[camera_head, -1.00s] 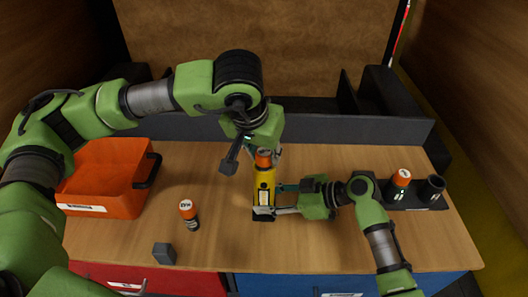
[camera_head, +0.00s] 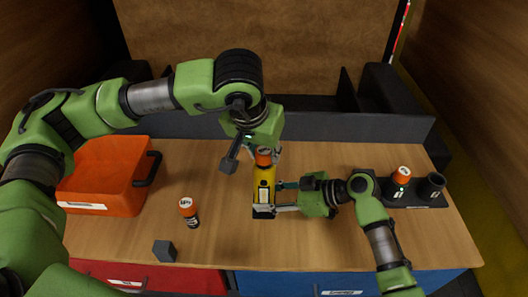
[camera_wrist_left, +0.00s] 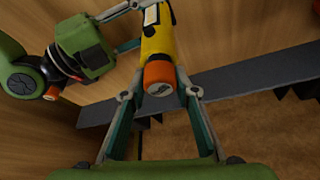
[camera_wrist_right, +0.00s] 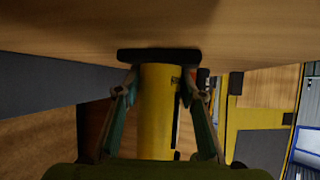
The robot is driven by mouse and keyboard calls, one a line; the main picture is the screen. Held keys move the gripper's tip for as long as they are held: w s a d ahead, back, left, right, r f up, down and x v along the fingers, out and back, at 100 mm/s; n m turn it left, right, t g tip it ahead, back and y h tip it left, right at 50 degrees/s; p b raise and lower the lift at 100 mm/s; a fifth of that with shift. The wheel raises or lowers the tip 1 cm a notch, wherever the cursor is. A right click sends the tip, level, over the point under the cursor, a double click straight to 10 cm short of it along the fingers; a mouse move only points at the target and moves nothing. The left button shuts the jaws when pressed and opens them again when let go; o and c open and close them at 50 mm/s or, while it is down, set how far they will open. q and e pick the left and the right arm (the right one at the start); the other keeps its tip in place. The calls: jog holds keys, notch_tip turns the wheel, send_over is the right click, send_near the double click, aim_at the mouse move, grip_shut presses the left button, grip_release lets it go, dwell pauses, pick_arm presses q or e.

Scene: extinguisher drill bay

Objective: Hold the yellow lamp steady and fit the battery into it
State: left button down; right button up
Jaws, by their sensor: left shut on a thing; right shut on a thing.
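The yellow lamp (camera_head: 264,188) stands upright on the table near its middle. My right gripper (camera_head: 276,198) is shut around its body from the right; the right wrist view shows the yellow lamp body (camera_wrist_right: 160,110) between the fingers. A battery with an orange end (camera_head: 264,157) is at the lamp's top, in line with it. My left gripper (camera_wrist_left: 159,94) is shut on this battery from above. The left wrist view shows the orange end (camera_wrist_left: 158,76) against the lamp's yellow tube (camera_wrist_left: 158,38). How deep the battery sits inside is hidden.
A dark grey cube (camera_head: 164,251) lies near the front edge. An orange bin (camera_head: 105,180) stands at the left. A dark holder (camera_head: 415,195) at the right holds one orange-topped battery (camera_head: 403,175) beside an empty cup (camera_head: 432,186).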

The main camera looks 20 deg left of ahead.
dwell(0.3)
pick_arm(q)
jog(key=c, duration=1.5)
grip_release()
jog(key=v, duration=1.2)
jog(key=shift+r, duration=0.1)
pick_arm(e)
jog(key=o, duration=0.9)
pick_arm(q)
jog(key=shift+w, duration=0.1)
pick_arm(e)
jog(key=shift+d, duration=0.1)
